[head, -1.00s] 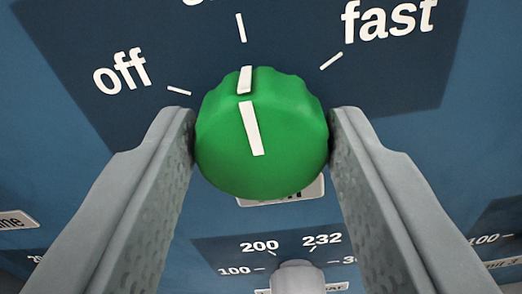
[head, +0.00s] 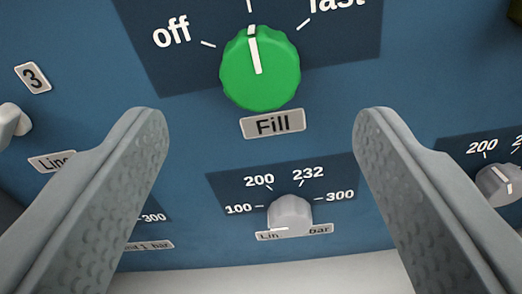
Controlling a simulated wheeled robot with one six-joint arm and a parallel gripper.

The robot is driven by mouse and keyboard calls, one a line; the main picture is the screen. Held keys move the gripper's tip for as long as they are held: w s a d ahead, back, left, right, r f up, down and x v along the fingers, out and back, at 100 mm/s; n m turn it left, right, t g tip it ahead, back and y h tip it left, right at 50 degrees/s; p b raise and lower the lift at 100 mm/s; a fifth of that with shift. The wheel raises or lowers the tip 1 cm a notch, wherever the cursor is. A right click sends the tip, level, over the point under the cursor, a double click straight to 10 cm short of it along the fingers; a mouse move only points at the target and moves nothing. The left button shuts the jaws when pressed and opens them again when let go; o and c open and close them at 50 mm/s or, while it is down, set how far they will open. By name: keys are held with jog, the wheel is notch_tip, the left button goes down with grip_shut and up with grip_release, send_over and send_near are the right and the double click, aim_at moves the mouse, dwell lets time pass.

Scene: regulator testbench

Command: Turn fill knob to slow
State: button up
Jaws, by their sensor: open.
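The green fill knob (head: 260,70) is on the blue panel at the upper middle of the head view, above a plate (head: 272,124) reading "Fill". Its white pointer line points up at the tick between "off" (head: 171,32) and "fast" (head: 337,4). The word at that tick is cut off by the top edge. My gripper (head: 262,130) is open and empty. Its two fingers are wide apart, lower in the picture than the knob and not touching it.
A grey knob (head: 290,214) with a scale from 100 to 300 sits below the fill knob. Another grey knob (head: 500,183) is at the right edge. A grey knob or lever (head: 12,122) is at the left edge, near a "3" label (head: 33,77). A pale surface lies below the panel.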

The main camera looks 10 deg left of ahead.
jog(key=s, duration=1)
jog(key=shift+s, duration=0.4)
jog(key=shift+s, duration=0.1)
jog(key=s+r+n, duration=0.2)
jog(key=s, duration=3.2)
jog(key=shift+s+g, duration=0.2)
jog(key=shift+g, duration=0.1)
jog(key=shift+r, duration=0.1)
